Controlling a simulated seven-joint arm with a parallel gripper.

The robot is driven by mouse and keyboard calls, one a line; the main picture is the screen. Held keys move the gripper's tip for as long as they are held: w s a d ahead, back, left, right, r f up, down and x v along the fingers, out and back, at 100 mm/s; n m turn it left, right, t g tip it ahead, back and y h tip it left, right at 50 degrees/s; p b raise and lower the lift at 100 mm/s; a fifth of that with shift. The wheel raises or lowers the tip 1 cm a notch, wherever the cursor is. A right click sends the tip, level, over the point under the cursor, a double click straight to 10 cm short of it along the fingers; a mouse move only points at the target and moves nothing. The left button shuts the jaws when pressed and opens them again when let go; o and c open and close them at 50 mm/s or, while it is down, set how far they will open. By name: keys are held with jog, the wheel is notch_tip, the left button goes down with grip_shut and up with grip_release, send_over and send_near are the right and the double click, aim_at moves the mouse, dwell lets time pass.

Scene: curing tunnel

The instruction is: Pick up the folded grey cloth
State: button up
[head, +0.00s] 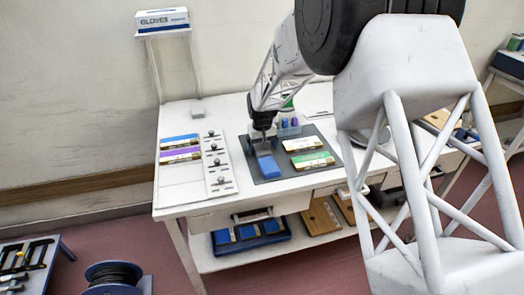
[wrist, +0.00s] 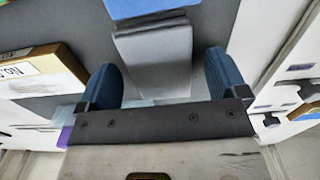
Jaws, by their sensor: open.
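The folded grey cloth (wrist: 155,55) lies on the dark grey mat (head: 321,133) and spans the space between my fingers in the wrist view. In the head view a small part of the cloth (head: 262,150) shows just below my gripper (head: 262,138). My gripper is open, with its two blue fingers (wrist: 160,66) apart on either side of the cloth. I cannot tell how far the fingertips are above the mat. The near end of the cloth is partly hidden by the gripper body.
A blue block (head: 268,167) sits against the cloth's far end in the wrist view (wrist: 150,8). Labelled boards, one green (head: 312,160), lie right of it. A white rack with black knobs (head: 216,165) stands left.

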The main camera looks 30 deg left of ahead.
jog(key=c, duration=1)
jog(key=shift+r, duration=0.1)
jog(key=shift+r, duration=0.4)
notch_tip(320, 180, up, 3)
jog(key=shift+f, duration=0.1)
jog(key=s+d, duration=0.3)
jog(key=s, duration=0.1)
jog(key=s+d+r, duration=0.1)
jog(key=s+d, duration=0.6)
jog(key=s, duration=0.1)
jog(key=shift+d+r, duration=0.15)
jog(key=shift+d, duration=0.2)
